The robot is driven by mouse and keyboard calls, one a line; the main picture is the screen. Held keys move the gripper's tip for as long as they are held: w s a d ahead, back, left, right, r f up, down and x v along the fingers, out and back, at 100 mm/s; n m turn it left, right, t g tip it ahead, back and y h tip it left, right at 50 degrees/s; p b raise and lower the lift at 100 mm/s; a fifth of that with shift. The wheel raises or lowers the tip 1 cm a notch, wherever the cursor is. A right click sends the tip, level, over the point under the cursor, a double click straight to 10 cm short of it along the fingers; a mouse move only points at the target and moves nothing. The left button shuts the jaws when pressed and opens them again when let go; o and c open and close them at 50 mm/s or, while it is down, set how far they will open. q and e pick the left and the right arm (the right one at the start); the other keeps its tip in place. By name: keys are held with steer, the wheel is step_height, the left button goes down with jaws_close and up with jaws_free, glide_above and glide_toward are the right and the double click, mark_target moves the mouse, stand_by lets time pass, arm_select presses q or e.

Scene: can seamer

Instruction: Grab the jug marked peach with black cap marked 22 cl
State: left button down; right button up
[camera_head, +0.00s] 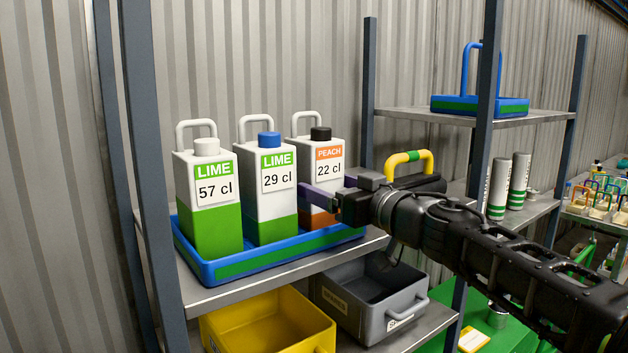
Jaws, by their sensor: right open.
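The peach jug (328,160) is white with an orange label reading PEACH 22 cl, a black cap and a white loop handle (307,117). It stands upright at the right end of a blue tray (270,262) on a metal shelf. My right gripper (318,194) comes in from the right and overlaps the jug's lower front in the picture. Its purple-tipped fingers are open, with nothing seen between them. It hides part of the jug's lower half; I cannot tell whether it touches. My left gripper is not in view.
Two lime jugs, 57 cl with a white cap (208,230) and 29 cl with a blue cap (268,205), share the tray. A shelf post (150,150) stands at left. Yellow (270,325) and grey (375,300) bins sit below. A yellow-green handle (408,157) is behind my arm.

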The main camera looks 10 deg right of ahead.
mark_target(313, 128)
steer(key=x, duration=0.5)
steer(key=shift+w+r, duration=0.1)
steer(key=shift+w, duration=0.05)
steer(key=shift+c, duration=0.3)
steer(key=c, duration=1.5)
steer(key=shift+o, duration=0.2)
steer(key=shift+r, duration=0.2)
step_height(313, 128, up, 10)
steer(key=p, duration=0.7)
steer(key=shift+f+p, duration=0.2)
steer(key=shift+p, duration=0.1)
step_height(313, 128, up, 7)
steer(key=shift+f+b, duration=0.15)
steer(key=shift+b, duration=0.25)
steer(key=shift+r, duration=0.7)
